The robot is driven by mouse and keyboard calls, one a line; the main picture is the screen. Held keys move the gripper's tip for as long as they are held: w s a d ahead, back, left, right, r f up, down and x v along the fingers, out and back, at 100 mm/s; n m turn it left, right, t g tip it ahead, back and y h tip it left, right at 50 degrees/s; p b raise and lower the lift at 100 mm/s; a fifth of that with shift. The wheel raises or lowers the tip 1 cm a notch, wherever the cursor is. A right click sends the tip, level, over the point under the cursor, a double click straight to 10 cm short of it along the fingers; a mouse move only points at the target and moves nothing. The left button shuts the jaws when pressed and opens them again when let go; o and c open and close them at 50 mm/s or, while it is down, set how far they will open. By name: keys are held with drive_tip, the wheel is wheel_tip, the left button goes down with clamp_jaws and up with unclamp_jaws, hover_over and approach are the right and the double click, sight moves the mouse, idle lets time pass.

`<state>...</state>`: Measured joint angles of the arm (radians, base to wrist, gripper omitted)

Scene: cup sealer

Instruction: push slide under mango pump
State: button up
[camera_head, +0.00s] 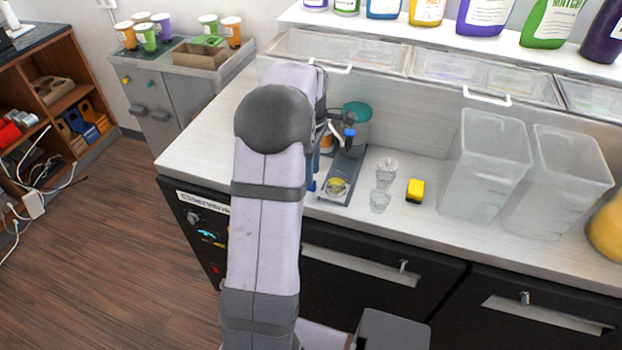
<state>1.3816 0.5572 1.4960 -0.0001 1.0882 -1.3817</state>
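A dark grey slide (351,167) lies on the white counter, just right of my arm. A small clear cup with yellowish contents (337,188) sits at its front end. A grey round container with a teal lid (356,112) stands at its back. Blue-tipped parts (349,133) show above the slide. I cannot tell whether they belong to a pump or to my gripper. My arm covers the area to the left, and my gripper's fingers cannot be made out. I cannot single out the mango pump; an orange-yellow bottle (427,10) stands on the back shelf.
Two small clear glasses (387,170) (380,201) and a yellow block (415,190) stand right of the slide. Two tall clear bins (485,165) (558,185) stand farther right. Lidded trays (340,50) line the back. The counter's front edge is close to the slide.

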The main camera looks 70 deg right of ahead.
drive_tip(key=shift+f+p, duration=0.6)
drive_tip(key=shift+f, duration=1.6)
clamp_jaws()
